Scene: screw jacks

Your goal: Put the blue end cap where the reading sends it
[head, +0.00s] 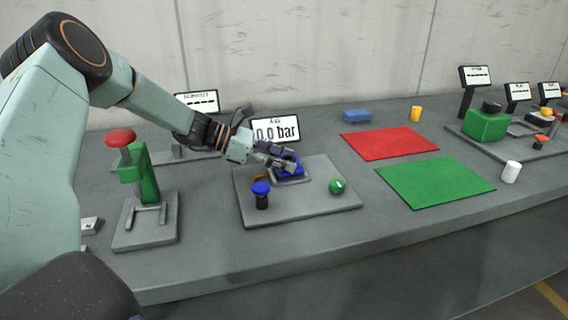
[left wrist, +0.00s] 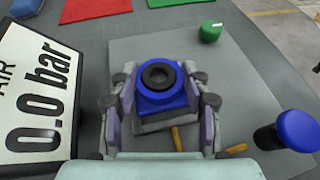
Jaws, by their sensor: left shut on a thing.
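The blue end cap (left wrist: 178,97), with a black ring on its top, is between the fingers of my left gripper (left wrist: 161,100), which is shut on it. In the head view the cap (head: 291,169) is partly hidden by the gripper (head: 284,163). It is at a grey fixture on a grey plate (head: 305,213); I cannot tell whether it rests fully in it. The display (head: 275,129) behind reads 0.0 bar, also in the left wrist view (left wrist: 38,90). A red mat (head: 388,143) and a green mat (head: 436,182) lie empty to the right.
On the plate stand a blue-topped black knob (head: 261,196) and a green knob (head: 337,187). A green press with a red knob (head: 121,138) stands left. A blue block (head: 356,116), yellow cylinder (head: 416,114) and white cylinder (head: 511,172) stand near the mats.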

